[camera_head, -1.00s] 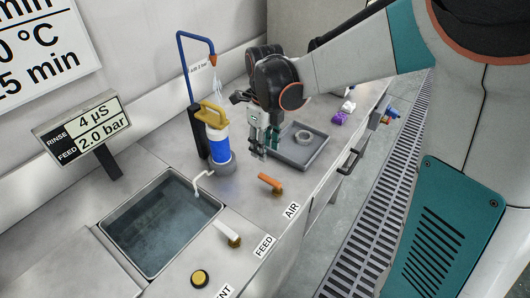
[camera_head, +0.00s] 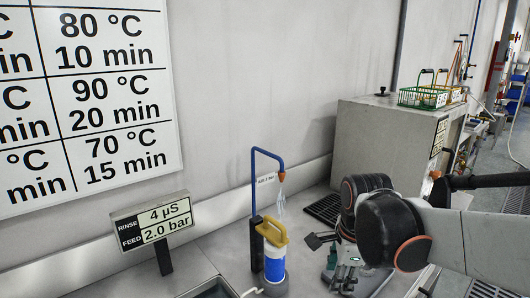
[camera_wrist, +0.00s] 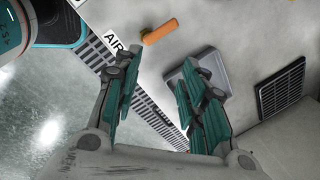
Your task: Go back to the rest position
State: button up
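My gripper (camera_head: 343,278) is over the steel bench, to the right of the blue-and-white cartridge with a yellow handle (camera_head: 274,262). In the wrist view my gripper (camera_wrist: 158,90) has its two teal-padded fingers spread apart, with nothing held between them. The right finger overlaps the grey square tray (camera_wrist: 180,76) on the bench below and hides part of it. My arm reaches in from the right in the head view. No marker of the rest position is in view.
A blue bent pipe (camera_head: 266,151) stands behind the cartridge. A display (camera_head: 152,223) stands to the left. A tall grey cabinet (camera_head: 385,140) with a green basket (camera_head: 422,97) stands behind my arm. The wrist view shows an orange lever (camera_wrist: 160,31) and a dark grate (camera_wrist: 281,88).

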jog(key=s+d+r+n+t, duration=0.1)
jog(key=s+n+t, duration=0.1)
jog(key=s+n, duration=0.4)
jog(key=s+d+r+n+t, duration=0.1)
jog(key=s+n, duration=0.5)
jog(key=n, duration=0.7)
jog(key=shift+s+d+r+t, duration=0.15)
jog(key=shift+d+r+t, duration=0.2)
jog(key=shift+t, duration=0.55)
